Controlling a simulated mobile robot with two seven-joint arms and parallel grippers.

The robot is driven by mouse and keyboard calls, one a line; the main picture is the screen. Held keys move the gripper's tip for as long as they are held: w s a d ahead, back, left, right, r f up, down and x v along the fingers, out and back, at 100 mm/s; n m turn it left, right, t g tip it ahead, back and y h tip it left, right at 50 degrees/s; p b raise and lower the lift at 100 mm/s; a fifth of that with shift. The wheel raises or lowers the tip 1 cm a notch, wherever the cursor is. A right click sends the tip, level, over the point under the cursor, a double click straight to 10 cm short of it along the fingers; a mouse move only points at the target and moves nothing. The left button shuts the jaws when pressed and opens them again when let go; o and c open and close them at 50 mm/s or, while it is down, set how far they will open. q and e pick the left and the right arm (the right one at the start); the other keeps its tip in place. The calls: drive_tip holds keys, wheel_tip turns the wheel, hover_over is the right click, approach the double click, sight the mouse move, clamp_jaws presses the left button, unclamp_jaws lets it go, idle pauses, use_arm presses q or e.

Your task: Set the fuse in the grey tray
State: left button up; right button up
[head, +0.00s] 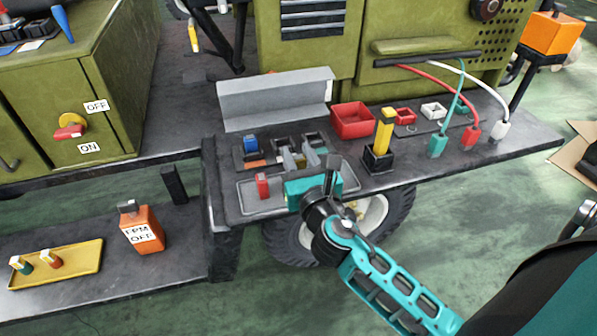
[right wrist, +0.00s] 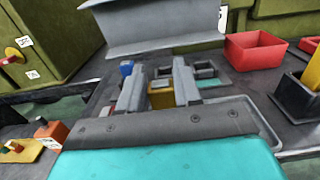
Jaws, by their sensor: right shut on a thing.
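The grey tray (head: 245,208) lies at the front of the dark shelf, and its right rim shows in the right wrist view (right wrist: 268,122). A red fuse (head: 262,186) stands in its left part. My right gripper (head: 299,158) is above the tray's middle and back edge, its fingers pointing toward the fuse block. In the right wrist view its two fingers (right wrist: 158,90) are shut on a yellow fuse (right wrist: 162,96). The fingers mostly hide this fuse in the head view. My left gripper is not in view.
Behind the tray is a fuse block with a blue fuse (head: 250,144) at its left and open sockets (head: 314,139). A grey angled panel (head: 275,98) stands behind it. A red bin (head: 352,120) and a yellow lever on a black base (head: 384,132) stand to the right.

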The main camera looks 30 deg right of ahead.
wheel_tip(320, 180, down, 2)
drive_tip(key=shift+f+b, duration=0.2)
drive_tip(key=shift+b, duration=0.25)
drive_tip(key=shift+f, duration=0.35)
drive_tip(key=shift+r, duration=0.15)
drive_tip(key=o, duration=1)
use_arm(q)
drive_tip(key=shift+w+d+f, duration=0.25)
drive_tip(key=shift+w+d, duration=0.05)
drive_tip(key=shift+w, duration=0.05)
